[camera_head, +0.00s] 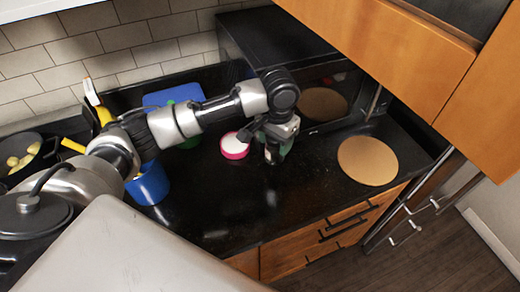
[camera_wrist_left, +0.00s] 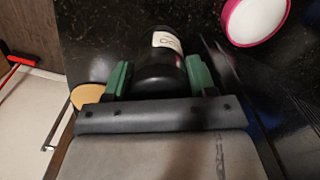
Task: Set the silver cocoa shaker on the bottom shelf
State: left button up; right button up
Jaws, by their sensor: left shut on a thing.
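My left gripper (camera_head: 274,146) is over the black counter in the head view, in front of the microwave. In the left wrist view its green fingers (camera_wrist_left: 160,78) are shut on a dark cylindrical container (camera_wrist_left: 161,68) with a white label. The container looks black rather than silver here, and I cannot tell whether it is the cocoa shaker. In the head view it is mostly hidden by the gripper. I cannot tell whether its base touches the counter. No bottom shelf can be made out clearly. My right gripper is not in view.
A pink-rimmed white round item (camera_head: 234,146) sits left of the gripper. A black microwave (camera_head: 290,60) stands behind it. A round tan board (camera_head: 367,161) lies to the right. A blue container (camera_head: 149,184) is at left. Wooden cabinets (camera_head: 400,50) overhang upper right. The front counter is clear.

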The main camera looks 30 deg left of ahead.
pick_arm(q)
jog(key=a+f, duration=0.1)
jog(key=f, duration=0.1)
jog(key=s+a+f+p, duration=0.1)
jog(key=f, duration=0.1)
jog(key=a+f, duration=0.1)
jog(key=f, duration=0.1)
jog(key=shift+s+a+f+p, duration=0.1)
jog(key=shift+s+a+p, duration=0.05)
jog(key=shift+s+p, duration=0.2)
jog(key=o, duration=0.9)
jog(key=shift+f, duration=0.15)
jog(key=shift+o, duration=0.2)
